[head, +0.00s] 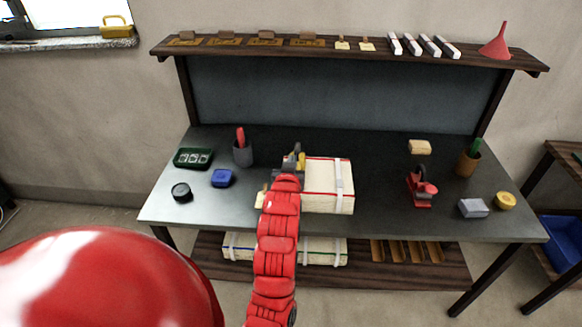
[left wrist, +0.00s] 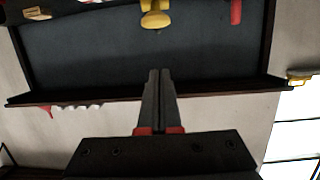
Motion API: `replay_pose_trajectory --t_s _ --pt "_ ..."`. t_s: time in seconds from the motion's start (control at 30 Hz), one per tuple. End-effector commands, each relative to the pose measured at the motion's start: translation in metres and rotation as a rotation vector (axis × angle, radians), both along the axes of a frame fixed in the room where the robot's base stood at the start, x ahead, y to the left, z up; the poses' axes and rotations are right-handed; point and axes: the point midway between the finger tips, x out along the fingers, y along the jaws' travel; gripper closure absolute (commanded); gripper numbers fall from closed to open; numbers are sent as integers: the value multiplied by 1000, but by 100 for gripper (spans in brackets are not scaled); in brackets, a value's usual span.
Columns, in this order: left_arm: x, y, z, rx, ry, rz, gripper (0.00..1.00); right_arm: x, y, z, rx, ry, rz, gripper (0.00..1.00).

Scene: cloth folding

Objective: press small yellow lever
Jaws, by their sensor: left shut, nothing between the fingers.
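A small yellow lever (head: 302,161) shows at the left edge of a cream block with red edges and a white strap (head: 325,185), on the dark workbench. My left gripper (head: 292,156) is right beside the lever, just left of it in the head view; I cannot tell whether they touch. In the left wrist view a yellow knob-like part (left wrist: 155,18) is at the top, beyond the fingertips. The left gripper's dark fingers (left wrist: 158,72) are closed together and empty. My red arm hides part of the bench and the lever's base. My right gripper is not in view.
A red tool (head: 420,188), grey block (head: 473,208) and brown cup (head: 467,162) stand at right. A shelf (head: 350,50) runs above.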

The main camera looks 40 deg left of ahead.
Motion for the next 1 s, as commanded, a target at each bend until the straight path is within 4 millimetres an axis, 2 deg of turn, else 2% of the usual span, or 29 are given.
replay_pose_trajectory --t_s 0.03,0.23,0.37,0.5,1.0 --pt "7 5 2 0 0 1 100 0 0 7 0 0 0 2" --pt "33 19 -6 0 1 0 100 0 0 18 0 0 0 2" --pt "30 16 -32 -5 8 -2 100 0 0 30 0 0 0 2" --pt "30 17 -43 -2 1 0 100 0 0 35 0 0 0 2" --pt "30 16 -50 2 -7 -1 100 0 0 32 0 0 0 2"
